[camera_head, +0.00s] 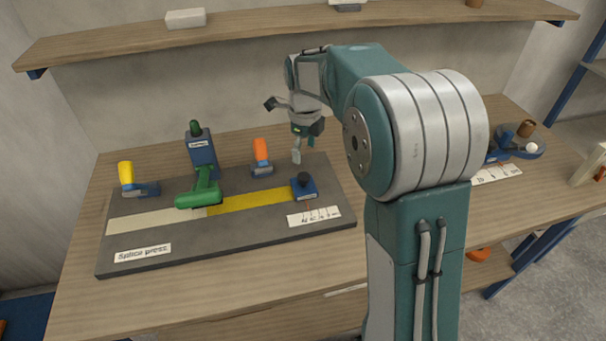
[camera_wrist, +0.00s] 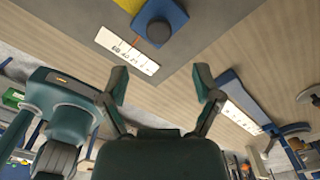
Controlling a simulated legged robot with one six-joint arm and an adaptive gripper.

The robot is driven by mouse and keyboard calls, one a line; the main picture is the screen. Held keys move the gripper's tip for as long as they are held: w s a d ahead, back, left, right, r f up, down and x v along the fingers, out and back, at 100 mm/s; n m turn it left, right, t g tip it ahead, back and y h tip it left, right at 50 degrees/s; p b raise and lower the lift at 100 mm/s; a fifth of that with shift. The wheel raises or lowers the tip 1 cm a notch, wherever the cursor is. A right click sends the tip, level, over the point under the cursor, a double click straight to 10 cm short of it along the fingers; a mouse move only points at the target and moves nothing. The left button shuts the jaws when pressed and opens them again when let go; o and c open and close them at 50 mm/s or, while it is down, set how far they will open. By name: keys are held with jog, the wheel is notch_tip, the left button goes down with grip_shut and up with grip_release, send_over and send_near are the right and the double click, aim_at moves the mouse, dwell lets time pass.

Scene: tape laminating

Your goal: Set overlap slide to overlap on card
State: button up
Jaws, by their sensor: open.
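The overlap slide (camera_head: 304,187) is a blue block with a dark round knob, at the right end of the yellow tape on the splice press. It also shows at the top of the wrist view (camera_wrist: 178,12). The white scale card (camera_head: 315,217) lies just in front of it. In the wrist view the card (camera_wrist: 126,52) has printed marks and a thin red line near the slide; the numbers are too small to read surely. My gripper (camera_head: 303,152) is open and empty, above and behind the slide, touching nothing. Its two fingers (camera_wrist: 161,84) stand apart in the wrist view.
The dark splice press board (camera_head: 165,255) carries a green-handled press (camera_head: 203,190), a yellow-handled clamp (camera_head: 126,174) and an orange-handled clamp (camera_head: 261,152). A shelf (camera_head: 270,30) runs above. Bare bench lies to the board's right. Another scale card (camera_head: 496,175) lies farther right.

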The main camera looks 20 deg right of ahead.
aim_at(304, 175)
notch_tip(304, 175, down, 8)
jog(key=shift+f, duration=0.2)
jog(key=shift+c, duration=0.3)
grip_shut()
